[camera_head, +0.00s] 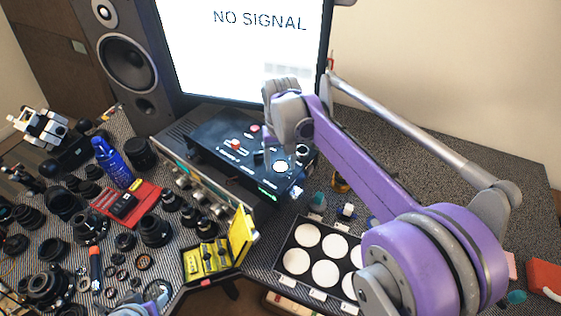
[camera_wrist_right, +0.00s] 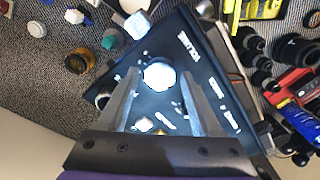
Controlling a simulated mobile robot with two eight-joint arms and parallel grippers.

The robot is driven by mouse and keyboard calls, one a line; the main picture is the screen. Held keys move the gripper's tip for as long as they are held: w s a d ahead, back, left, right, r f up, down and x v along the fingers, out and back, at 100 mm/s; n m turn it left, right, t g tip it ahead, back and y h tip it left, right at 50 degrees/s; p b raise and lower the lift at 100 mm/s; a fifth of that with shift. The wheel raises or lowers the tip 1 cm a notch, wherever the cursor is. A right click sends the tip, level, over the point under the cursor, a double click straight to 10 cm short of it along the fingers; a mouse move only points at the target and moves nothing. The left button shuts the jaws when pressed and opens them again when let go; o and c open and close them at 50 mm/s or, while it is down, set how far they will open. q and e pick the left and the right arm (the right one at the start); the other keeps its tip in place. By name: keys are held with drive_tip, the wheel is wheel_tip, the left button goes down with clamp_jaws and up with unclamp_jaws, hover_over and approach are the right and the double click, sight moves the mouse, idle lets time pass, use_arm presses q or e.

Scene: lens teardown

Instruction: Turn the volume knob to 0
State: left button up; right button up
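The volume knob is a round white knob (camera_head: 281,167) on the dark control panel (camera_head: 215,137), which lies on a silver audio unit. In the right wrist view the knob (camera_wrist_right: 158,75) shows beside the word "VOLUME" on the panel (camera_wrist_right: 185,25). My right gripper (camera_wrist_right: 159,83) is open, its two fingers on either side of the knob in that view, with visible gaps to it. Whether the fingertips reach down to knob height is unclear. In the head view my right gripper (camera_head: 268,152) is over the panel. A piece of my left arm shows at the bottom edge; its fingers are not clear.
A monitor (camera_head: 245,45) reading "NO SIGNAL" and a speaker (camera_head: 128,62) stand behind. Lenses and a blue bottle (camera_head: 112,162) crowd the left. A yellow case (camera_head: 215,255) and a tray with white discs (camera_head: 297,261) lie in front.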

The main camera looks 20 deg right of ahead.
sight(281, 166)
drive_tip(key=shift+o, duration=0.4)
wheel_tip(281, 166, up, 11)
drive_tip(key=shift+p, duration=0.35)
drive_tip(key=shift+f, duration=0.15)
drive_tip(key=s+a+f+n+t, duration=0.3)
drive_tip(key=s+a+f+t, duration=0.1)
drive_tip(key=s+f, duration=1.2)
drive_tip(key=s+t, duration=0.1)
drive_tip(key=s, duration=0.2)
drive_tip(key=shift+s+f+t, duration=0.3)
idle(0.8)
